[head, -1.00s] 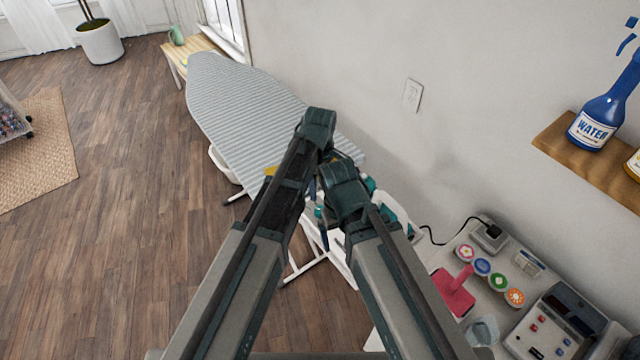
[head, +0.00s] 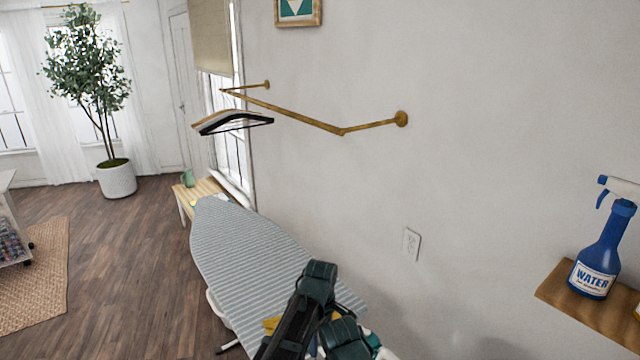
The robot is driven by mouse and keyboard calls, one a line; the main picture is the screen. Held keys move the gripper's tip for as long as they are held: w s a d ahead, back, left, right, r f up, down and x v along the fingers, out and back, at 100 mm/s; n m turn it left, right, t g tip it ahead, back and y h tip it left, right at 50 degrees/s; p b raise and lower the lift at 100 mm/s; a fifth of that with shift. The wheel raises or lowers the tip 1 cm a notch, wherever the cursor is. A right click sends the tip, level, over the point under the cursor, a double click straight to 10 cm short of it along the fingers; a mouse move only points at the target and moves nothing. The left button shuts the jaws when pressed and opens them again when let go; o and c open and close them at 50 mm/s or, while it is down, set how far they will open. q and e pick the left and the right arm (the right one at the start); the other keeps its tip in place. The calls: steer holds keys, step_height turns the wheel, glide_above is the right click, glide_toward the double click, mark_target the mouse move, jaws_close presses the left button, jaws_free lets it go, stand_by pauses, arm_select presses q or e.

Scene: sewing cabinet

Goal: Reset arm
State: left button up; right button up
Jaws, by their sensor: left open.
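My two dark arms come up from the bottom edge of the head view, folded close together in front of the ironing board (head: 245,245). My left gripper (head: 318,338) shows only in part, low between the arm links. It is open, and I see nothing held in it. My right gripper is not visible; the arm links and the bottom edge hide that area. A yellow piece (head: 272,324) shows on the board just left of my left arm. A small teal and white thing shows beside my right arm at the bottom, mostly hidden.
A wooden shelf (head: 590,308) with a blue water spray bottle (head: 597,255) is on the right wall. A brass rail (head: 300,118) with hangers (head: 232,121) juts from the wall. A small wooden table (head: 200,192) stands beyond the board.

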arm_select(q)
step_height(320, 180, down, 12)
steer(key=b, duration=1.1)
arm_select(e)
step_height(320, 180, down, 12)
arm_select(q)
steer(key=shift+r, duration=0.1)
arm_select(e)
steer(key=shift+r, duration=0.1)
arm_select(q)
step_height(320, 180, up, 14)
steer(key=p, duration=1.3)
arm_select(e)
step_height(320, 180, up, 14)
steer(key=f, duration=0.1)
arm_select(q)
step_height(320, 180, down, 15)
steer(key=b, duration=1.4)
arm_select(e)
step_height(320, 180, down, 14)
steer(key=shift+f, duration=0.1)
arm_select(q)
steer(key=shift+r, duration=0.15)
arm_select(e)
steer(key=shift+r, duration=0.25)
arm_select(q)
steer(key=m, duration=0.2)
steer(key=shift+m, duration=0.3)
steer(key=m, duration=0.6)
steer(key=shift+r, duration=0.1)
